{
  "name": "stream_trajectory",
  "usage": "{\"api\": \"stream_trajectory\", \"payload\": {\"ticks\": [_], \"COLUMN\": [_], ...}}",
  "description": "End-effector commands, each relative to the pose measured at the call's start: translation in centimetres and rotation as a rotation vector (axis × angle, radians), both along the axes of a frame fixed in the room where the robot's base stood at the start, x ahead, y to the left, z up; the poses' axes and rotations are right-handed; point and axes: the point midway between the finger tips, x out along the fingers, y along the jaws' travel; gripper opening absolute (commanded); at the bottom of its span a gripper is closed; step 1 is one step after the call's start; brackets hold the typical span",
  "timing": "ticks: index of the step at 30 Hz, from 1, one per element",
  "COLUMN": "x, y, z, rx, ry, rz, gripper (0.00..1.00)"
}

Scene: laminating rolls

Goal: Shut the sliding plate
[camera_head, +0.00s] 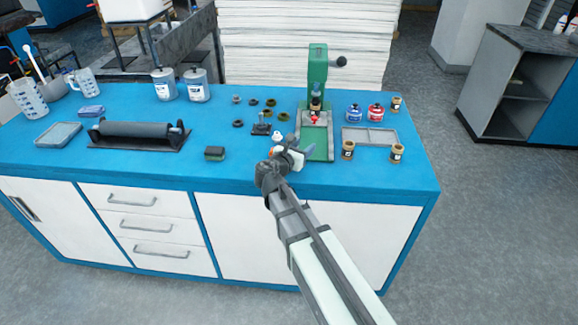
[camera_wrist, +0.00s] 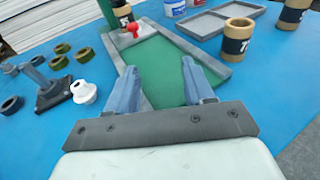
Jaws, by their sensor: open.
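The green press (camera_head: 318,70) stands upright at the back right of the blue bench, with a black knob on its arm. Its grey-framed base with a green bed (camera_head: 314,138) reaches toward the front edge; the bed also shows in the wrist view (camera_wrist: 158,66). Which part is the sliding plate I cannot tell for sure. My gripper (camera_head: 296,152) is over the front of the base; in the wrist view its two blue-grey fingers (camera_wrist: 162,80) are apart with nothing between them.
Labelled brown jars (camera_head: 348,150) and a grey tray (camera_head: 370,137) stand right. A dark roller (camera_head: 138,131) lies at left. The front bench strip is mostly clear.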

Motion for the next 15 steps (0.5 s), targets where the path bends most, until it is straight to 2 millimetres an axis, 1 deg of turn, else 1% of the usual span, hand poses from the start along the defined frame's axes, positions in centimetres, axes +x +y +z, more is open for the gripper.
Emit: {"api": "stream_trajectory", "payload": {"ticks": [1, 7, 8, 9, 15], "x": [1.0, 3.8, 3.1, 1.9, -1.4], "y": [-0.3, -1.8, -1.9, -1.9, -1.9], "z": [-0.2, -0.8, -0.7, -0.7, -0.7], "rx": [0.0, 0.0, 0.0, -0.001, 0.0], "ry": [0.0, 0.0, 0.0, 0.0, 0.0], "rz": [-0.002, -0.002, 0.0, 0.001, 0.001], "gripper": [0.52, 0.52, 0.52, 0.52, 0.52]}}
